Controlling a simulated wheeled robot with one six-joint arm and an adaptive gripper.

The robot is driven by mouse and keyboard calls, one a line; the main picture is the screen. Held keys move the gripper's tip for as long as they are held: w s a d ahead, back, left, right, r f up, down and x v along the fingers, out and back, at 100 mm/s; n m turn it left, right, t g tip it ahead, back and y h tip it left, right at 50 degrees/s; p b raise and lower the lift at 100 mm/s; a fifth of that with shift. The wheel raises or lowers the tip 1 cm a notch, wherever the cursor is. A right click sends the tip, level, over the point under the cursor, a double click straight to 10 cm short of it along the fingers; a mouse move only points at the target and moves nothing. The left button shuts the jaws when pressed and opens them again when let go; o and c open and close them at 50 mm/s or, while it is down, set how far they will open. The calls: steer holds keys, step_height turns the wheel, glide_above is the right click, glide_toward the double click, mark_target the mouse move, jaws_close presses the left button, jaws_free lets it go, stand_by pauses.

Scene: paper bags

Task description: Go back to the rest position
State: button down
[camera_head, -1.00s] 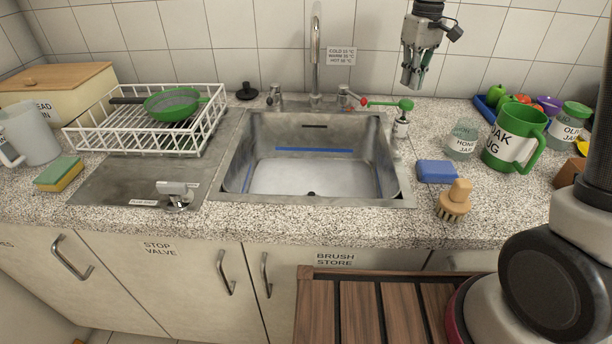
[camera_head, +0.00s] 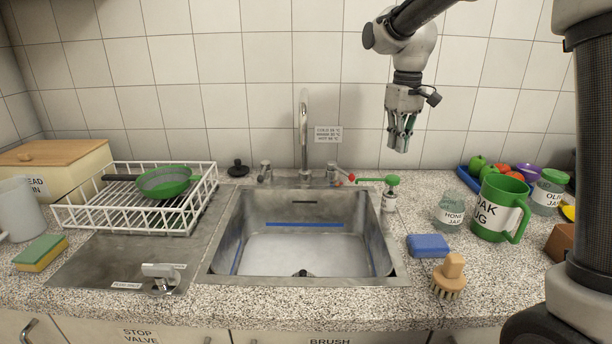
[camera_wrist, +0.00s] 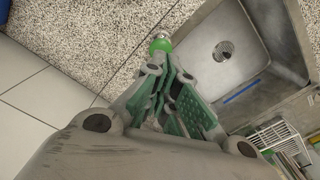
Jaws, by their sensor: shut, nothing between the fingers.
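My gripper (camera_head: 401,143) hangs in the air in front of the tiled wall, above the counter to the right of the tap. It points downward, is shut and holds nothing. In the wrist view its green-padded fingers (camera_wrist: 168,95) show over the counter. The green-topped dispenser (camera_head: 391,190) stands on the counter below my gripper, clearly apart from it in the head view. The rest position itself is not marked in either view.
The sink (camera_head: 300,275) with its tap (camera_head: 303,135) is at the centre. The air around my gripper looks clear.

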steer(key=s+d+m+t, duration=0.1)
steer(key=s+d, duration=0.4)
steer(key=s, duration=0.5)
steer(key=s+d+r+m+t, duration=0.1)
steer(key=s+d, duration=0.4)
steer(key=s, duration=0.5)
steer(key=s+d+m+t, duration=0.2)
steer(key=s+d, duration=0.3)
steer(key=s, duration=0.5)
steer(key=shift+r+m, duration=0.35)
steer(key=shift+m, duration=0.35)
